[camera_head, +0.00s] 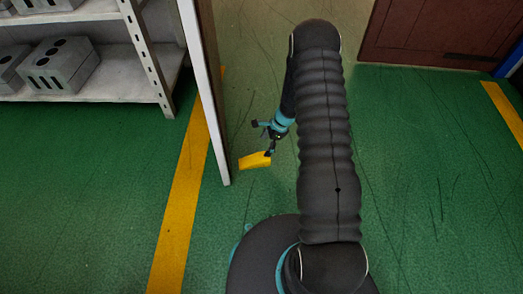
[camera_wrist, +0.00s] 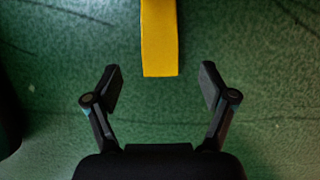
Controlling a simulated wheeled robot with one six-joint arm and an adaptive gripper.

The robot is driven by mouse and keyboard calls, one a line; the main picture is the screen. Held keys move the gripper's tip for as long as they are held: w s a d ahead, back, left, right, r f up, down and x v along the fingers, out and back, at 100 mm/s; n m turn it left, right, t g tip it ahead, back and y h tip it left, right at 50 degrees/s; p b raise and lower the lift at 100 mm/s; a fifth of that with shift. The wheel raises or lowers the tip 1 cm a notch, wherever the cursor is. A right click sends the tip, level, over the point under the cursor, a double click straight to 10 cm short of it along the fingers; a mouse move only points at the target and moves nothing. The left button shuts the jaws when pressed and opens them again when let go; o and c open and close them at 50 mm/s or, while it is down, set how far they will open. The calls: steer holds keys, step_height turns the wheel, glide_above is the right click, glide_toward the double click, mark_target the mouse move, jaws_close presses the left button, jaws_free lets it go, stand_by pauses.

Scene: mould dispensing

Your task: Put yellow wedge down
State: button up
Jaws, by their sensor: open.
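The yellow wedge (camera_head: 255,161) lies on the green floor in the head view, near the foot of the white panel's edge. In the wrist view the yellow wedge (camera_wrist: 159,38) shows at the top centre, running out of the frame. My gripper (camera_wrist: 160,82) is open, its two dark fingers spread on either side of the wedge's line. In the head view my gripper (camera_head: 270,150) is small and close above the wedge. I cannot tell its exact height there.
A white upright panel (camera_head: 206,90) stands just left of my gripper. A shelf (camera_head: 110,75) with grey blocks (camera_head: 62,66) is at the upper left. A yellow floor line (camera_head: 185,200) runs beside the panel. A brown cabinet (camera_head: 430,35) stands at the back right. The floor right of my arm is clear.

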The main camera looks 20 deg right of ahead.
steer(key=s+a+r+n+t+h, duration=0.1)
steer(key=s+r+n, duration=0.15)
steer(key=r, duration=0.95)
steer(key=s+a+r+n, duration=0.2)
steer(key=r+n, duration=0.2)
steer(key=r, duration=0.7)
steer(key=s+a+r+n+t+h, duration=0.1)
steer(key=s+r+n, duration=0.15)
steer(key=r, duration=0.95)
steer(key=s+r+n+t+h, duration=0.1)
steer(key=s+r+n, duration=0.4)
steer(key=s, duration=0.6)
steer(key=s+r+n+t+h, duration=0.1)
steer(key=s+r+n+t, duration=0.1)
steer(key=s+r+n, duration=0.3)
steer(key=s+r, duration=0.4)
steer(key=s, duration=0.3)
steer(key=shift+h, duration=0.3)
steer(key=shift+s+r, duration=0.1)
steer(key=shift+r, duration=0.05)
step_height(320, 180, up, 5)
steer(key=p, duration=0.5)
steer(key=shift+r, duration=0.1)
